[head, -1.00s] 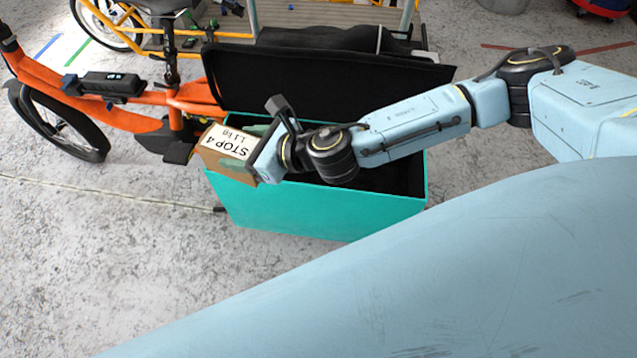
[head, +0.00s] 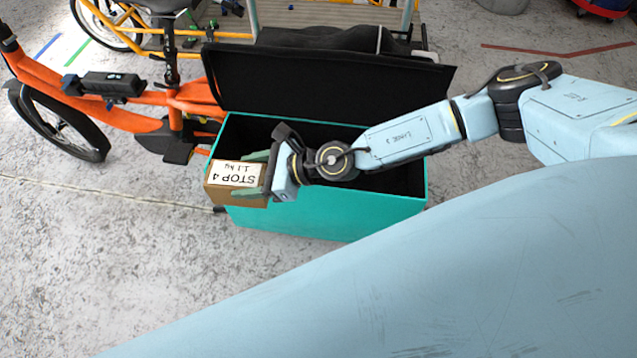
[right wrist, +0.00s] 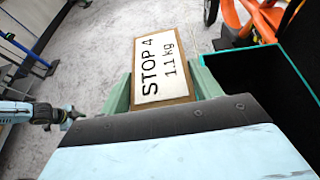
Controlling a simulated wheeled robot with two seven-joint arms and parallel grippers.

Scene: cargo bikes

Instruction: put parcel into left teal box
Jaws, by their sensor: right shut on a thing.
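The parcel (head: 232,188) is a small brown carton with a white label reading STOP 4, 1.1 kg. My right gripper (head: 256,178) is shut on it, one finger on each side. In the head view the parcel overlaps the near left corner of the teal box (head: 330,217). In the right wrist view the parcel (right wrist: 162,62) sits between the green fingers, and the teal box (right wrist: 262,75) is to its right, so the parcel looks outside the opening. The box's black lid (head: 325,90) stands open at the back. My left gripper is not in the head view.
An orange cargo bike (head: 140,115) stands at the left, close to the box. A yellow bike frame (head: 150,47) and a wooden platform (head: 330,17) are behind. The grey floor in front and left is clear.

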